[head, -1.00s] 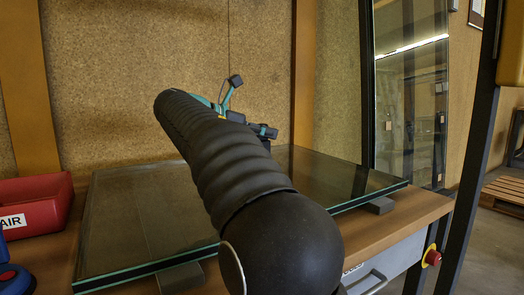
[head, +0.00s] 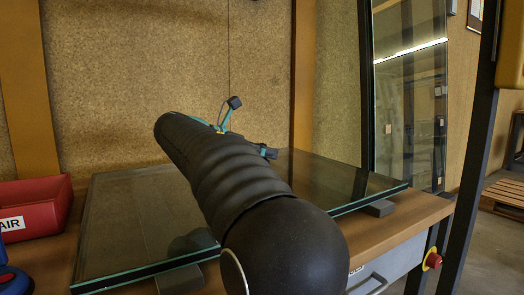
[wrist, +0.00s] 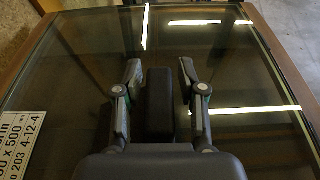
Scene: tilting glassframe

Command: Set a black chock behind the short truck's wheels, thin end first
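My gripper (head: 250,128) is over the glass pane in the head view, mostly hidden behind my black-sleeved arm. Its two fingers stand apart, also in the wrist view (wrist: 159,76). A dark, rounded block shape (wrist: 159,100) shows between the fingers with a gap on each side; I cannot tell whether it is a chock or part of my gripper. No truck and no wheels can be made out in either view. No chock can be made out for certain.
A thick glass pane (head: 125,225) lies on a wooden bench (head: 405,222), resting on grey blocks (head: 379,208). A label (wrist: 22,145) shows at the wrist view's left. A red bin (head: 38,203) stands left. Tall glass (head: 408,110) stands behind right. A dark post (head: 470,160) rises at right.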

